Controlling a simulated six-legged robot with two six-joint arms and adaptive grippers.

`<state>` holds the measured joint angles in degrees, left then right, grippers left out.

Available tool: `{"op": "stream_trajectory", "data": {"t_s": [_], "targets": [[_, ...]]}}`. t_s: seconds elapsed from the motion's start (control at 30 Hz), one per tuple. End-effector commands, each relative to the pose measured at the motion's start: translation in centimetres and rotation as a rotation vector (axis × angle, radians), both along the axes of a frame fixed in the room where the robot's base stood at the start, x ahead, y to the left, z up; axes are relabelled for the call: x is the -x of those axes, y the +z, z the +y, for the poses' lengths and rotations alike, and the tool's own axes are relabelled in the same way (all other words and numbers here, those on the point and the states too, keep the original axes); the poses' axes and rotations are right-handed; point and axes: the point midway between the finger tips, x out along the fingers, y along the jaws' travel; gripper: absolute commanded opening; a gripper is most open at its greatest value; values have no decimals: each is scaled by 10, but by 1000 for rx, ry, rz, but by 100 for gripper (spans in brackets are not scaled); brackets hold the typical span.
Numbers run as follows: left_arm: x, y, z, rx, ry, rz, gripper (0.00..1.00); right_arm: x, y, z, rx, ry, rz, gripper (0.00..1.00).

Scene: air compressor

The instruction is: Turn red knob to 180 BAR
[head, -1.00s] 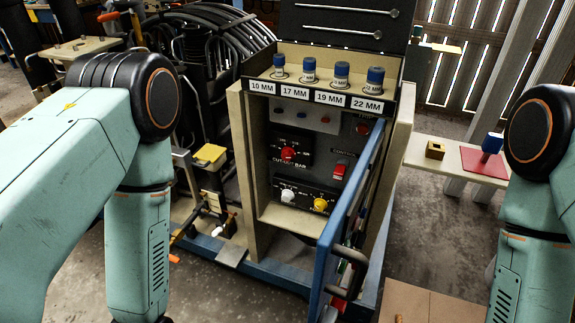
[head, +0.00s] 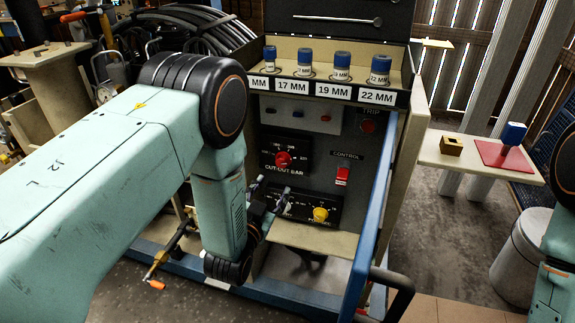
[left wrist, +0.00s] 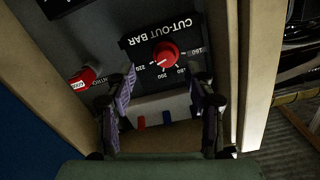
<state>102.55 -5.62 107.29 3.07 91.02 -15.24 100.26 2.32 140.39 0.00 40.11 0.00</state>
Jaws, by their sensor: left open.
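The red knob (head: 284,160) sits on the black CUT-OUT BAR dial plate (head: 302,145) of the compressor's grey panel. In the left wrist view, the red knob (left wrist: 166,54) appears upside down, with numbers around it. A light mark shows near its lower left there, but its exact setting is unclear. My left gripper (head: 268,203) is in front of the panel, below and left of the knob in the head view. In the wrist view, the left gripper's fingers (left wrist: 163,98) are spread, empty and apart from the knob. My right gripper is out of view.
A white knob (head: 284,205) and yellow knob (head: 320,214) sit below. A red CONTROL switch (head: 343,174) is to the right. The open blue door (head: 376,205) stands at the panel's right side. Blue-topped sockets (head: 342,66) stand on the shelf above.

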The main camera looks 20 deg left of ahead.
Motion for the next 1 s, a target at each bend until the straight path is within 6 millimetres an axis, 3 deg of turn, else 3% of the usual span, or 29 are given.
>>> {"op": "stream_trajectory", "data": {"t_s": [0.23, 0.7, 1.0], "targets": [[-3, 15, 1, -34, 7, -72, 54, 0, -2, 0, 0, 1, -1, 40], [-69, 13, 0, -34, 8, -68, 54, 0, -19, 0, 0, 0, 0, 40], [-79, 15, 0, -34, 5, -66, 54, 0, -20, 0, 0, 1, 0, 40]]}}
